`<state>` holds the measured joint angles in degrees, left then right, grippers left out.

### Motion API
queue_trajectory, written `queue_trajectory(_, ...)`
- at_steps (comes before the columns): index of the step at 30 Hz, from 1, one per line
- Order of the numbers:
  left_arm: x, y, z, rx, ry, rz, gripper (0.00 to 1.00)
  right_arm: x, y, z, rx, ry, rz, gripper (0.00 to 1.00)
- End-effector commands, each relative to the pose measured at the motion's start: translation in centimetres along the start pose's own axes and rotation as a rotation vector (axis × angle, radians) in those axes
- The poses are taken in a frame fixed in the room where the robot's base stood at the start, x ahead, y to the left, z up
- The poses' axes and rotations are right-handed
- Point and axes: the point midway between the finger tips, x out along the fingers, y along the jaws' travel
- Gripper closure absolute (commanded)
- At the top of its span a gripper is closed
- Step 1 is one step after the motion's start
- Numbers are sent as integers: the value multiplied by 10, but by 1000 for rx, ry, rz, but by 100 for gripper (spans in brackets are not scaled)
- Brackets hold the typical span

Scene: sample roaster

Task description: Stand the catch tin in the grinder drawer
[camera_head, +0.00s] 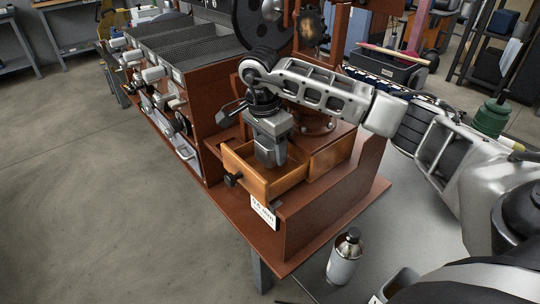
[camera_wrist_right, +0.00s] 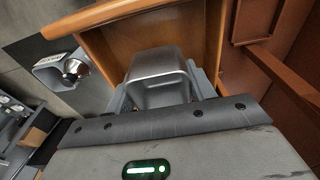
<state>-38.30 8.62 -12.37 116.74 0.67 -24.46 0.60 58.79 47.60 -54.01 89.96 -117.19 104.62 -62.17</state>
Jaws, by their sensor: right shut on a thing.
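The catch tin (camera_head: 268,152) is a grey metal container. It is upright in the open wooden grinder drawer (camera_head: 290,184), its lower part hidden by the drawer walls. My right gripper (camera_head: 270,136) reaches down from above and is shut on the tin. In the right wrist view the tin (camera_wrist_right: 160,72) shows its rounded rim between the two grey fingers, with the orange-brown drawer wall (camera_wrist_right: 190,22) beyond it. I cannot tell whether the tin touches the drawer floor. My left gripper is not in view.
A bottle with a dark cap (camera_head: 344,257) stands on the grey table at the front. The brown roaster bank (camera_head: 190,70) stands to the left. The floor at left is clear.

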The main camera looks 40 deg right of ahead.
Motion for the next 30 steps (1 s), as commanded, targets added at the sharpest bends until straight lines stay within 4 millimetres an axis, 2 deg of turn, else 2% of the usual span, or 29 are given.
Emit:
queue_trajectory(6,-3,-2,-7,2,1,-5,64,28,0,3,0,-1,3,73)
queue_trajectory(17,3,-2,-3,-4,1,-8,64,35,-1,4,0,0,0,73)
queue_trajectory(18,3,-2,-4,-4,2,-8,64,36,-1,4,1,0,0,43)
queue_trajectory(20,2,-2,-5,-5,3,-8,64,34,-1,4,1,0,0,26)
queue_trajectory(21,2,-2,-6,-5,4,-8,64,34,0,4,1,0,0,24)
queue_trajectory(30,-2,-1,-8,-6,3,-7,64,31,0,3,1,0,0,24)
